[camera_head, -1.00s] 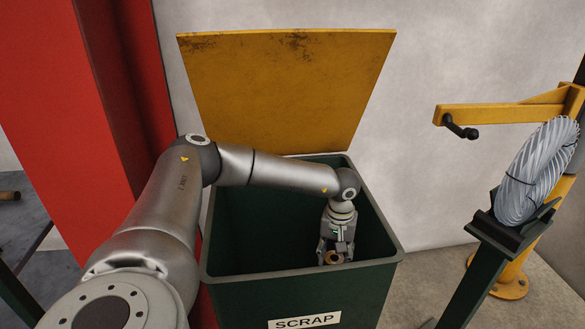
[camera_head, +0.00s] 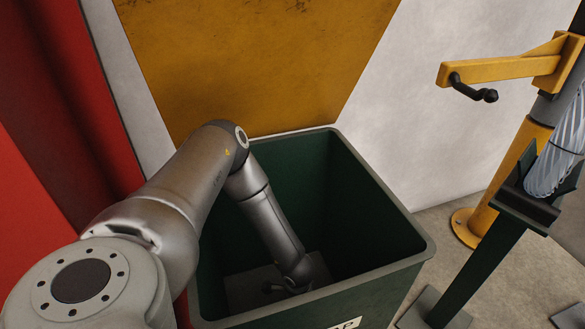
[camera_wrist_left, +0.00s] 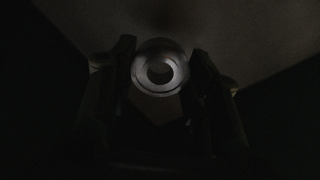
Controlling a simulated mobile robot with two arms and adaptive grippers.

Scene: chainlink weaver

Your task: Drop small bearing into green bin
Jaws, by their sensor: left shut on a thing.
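The small bearing (camera_wrist_left: 160,88) is a pale metal ring with a dark hole, seen dimly in the left wrist view. My left gripper (camera_wrist_left: 162,50) is shut on it, one dark finger at each side. In the head view my left arm reaches down inside the green bin (camera_head: 416,262). Part of the bin's floor shows at the bottom. My right gripper is not in view.
A red post (camera_head: 60,110) is close on the left. A yellow crank arm (camera_head: 500,68) and a dark green stand (camera_head: 475,258) are on the right.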

